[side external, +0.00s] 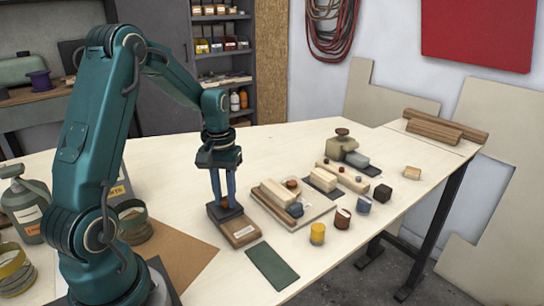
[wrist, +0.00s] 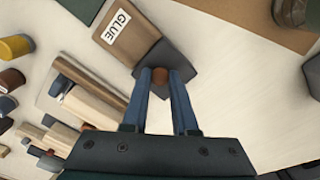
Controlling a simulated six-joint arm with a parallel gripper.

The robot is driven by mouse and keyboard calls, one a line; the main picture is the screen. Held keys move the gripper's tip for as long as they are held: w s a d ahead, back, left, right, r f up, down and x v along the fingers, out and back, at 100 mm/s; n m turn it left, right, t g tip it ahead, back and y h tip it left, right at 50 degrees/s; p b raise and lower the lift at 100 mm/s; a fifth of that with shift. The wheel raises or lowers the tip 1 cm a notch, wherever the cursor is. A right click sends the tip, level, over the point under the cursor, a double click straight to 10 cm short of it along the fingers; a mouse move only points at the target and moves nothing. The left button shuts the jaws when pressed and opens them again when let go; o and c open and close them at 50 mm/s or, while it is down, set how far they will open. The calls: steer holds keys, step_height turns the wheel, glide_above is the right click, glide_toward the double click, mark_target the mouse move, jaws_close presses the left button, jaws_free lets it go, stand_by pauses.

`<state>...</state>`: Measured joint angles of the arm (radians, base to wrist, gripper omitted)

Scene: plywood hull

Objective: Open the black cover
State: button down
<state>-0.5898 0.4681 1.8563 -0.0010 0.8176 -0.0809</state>
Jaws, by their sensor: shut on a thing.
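The black cover (side external: 226,215) lies over the box's end nearer my arm and shows dark grey around the fingertips (wrist: 165,53) in the wrist view. A small brown knob (wrist: 160,76) stands on the cover. My gripper (side external: 225,198) points down and is shut on the knob, one blue finger on each side. The fingers partly hide the knob and cover.
A tray of wooden blocks (side external: 312,218) stands close to the right of the box. A dark green mat (side external: 272,266) lies in front. Several small coloured pots, including a yellow one (side external: 317,234), stand further right. Bare table lies behind the box.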

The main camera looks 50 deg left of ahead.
stand_by(0.4)
steer(key=d, duration=0.6)
steer(key=shift+d, duration=0.2)
steer(key=shift+w, duration=0.1)
steer(key=c, duration=0.7)
jaws_free()
step_height(320, 180, up, 5)
steer(key=shift+r, duration=0.1)
